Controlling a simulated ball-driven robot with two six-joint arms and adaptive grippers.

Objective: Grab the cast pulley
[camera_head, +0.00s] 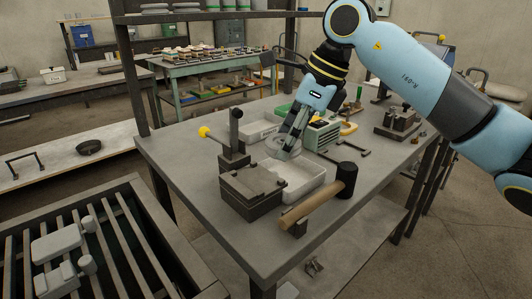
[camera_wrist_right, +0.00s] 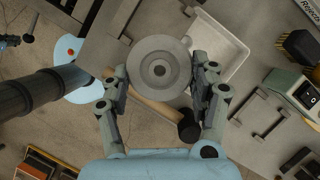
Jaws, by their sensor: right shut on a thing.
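The cast pulley is a grey disc with concentric rings and a hub in the middle. In the right wrist view the pulley (camera_wrist_right: 158,68) sits between the two fingers of my right gripper (camera_wrist_right: 160,82), which is shut on its rim. In the head view the pulley (camera_head: 279,149) shows small and partly hidden by my right gripper (camera_head: 288,146), near the white tray. The gripper points down over the bench. My left gripper shows in neither view.
A dark metal mould block (camera_head: 252,188) with a yellow-knobbed lever stands left of the white tray (camera_head: 301,179). A mallet (camera_head: 312,205) with a wooden handle lies in front. A green-grey box (camera_head: 322,135) stands behind. The bench's front left surface is bare.

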